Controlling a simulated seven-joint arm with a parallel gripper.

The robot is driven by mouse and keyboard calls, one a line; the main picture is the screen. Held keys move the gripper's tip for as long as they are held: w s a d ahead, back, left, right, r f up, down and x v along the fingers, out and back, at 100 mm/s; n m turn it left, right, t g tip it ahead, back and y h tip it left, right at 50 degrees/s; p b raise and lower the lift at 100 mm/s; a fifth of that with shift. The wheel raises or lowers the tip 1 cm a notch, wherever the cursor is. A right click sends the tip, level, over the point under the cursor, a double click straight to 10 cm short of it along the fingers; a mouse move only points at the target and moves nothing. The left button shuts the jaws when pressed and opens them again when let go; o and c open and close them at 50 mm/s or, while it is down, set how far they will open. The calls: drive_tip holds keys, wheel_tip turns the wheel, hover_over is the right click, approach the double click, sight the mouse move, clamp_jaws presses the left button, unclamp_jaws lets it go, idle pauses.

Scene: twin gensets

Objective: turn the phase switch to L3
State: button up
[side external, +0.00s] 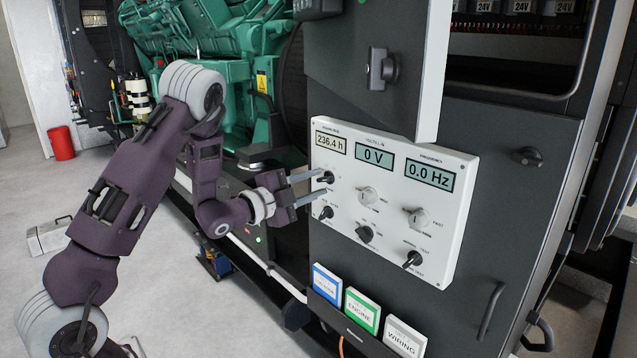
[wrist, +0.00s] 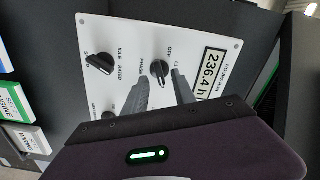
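The phase switch (side external: 326,176) is a small black knob at the upper left of the white control panel (side external: 440,245), below the hours display. In the wrist view the phase switch (wrist: 159,69) shows beside the labels "PHASE" and "OFF"; I cannot read its setting for sure. My gripper (side external: 322,183) reaches the panel from the left. Its two grey fingers are apart, with the tips close to the knob, one on each side of it. In the wrist view my gripper (wrist: 164,78) is open just in front of the knob; contact cannot be told.
Other knobs sit close by: a black one (side external: 326,212) below, a white one (side external: 367,195) to the right, and several more. Blue, green and white binders (side external: 362,310) stand below the panel. A dark box (side external: 378,68) with a rotary handle juts out above it.

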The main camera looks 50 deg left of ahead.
drive_tip(key=s, duration=0.5)
drive_tip(key=shift+s, duration=0.2)
drive_tip(key=shift+w+r, duration=0.1)
drive_tip(key=s+d+r+n+g+y, duration=0.3)
drive_tip(key=s+d+r+n+g, duration=0.3)
drive_tip(key=s+n, duration=0.25)
drive_tip(key=s+d+n+g+h, duration=0.1)
drive_tip(key=s+d, duration=0.4)
drive_tip(key=s, duration=0.5)
drive_tip(key=s+d+f+n+g+h, duration=0.1)
drive_tip(key=s+d+n+g, duration=0.3)
drive_tip(key=s, duration=0.7)
drive_tip(key=shift+s+d+f+g+h, duration=0.15)
drive_tip(key=shift+s+d+g+h, duration=0.15)
drive_tip(key=shift+g+h, duration=0.3)
drive_tip(key=shift+w, duration=0.1)
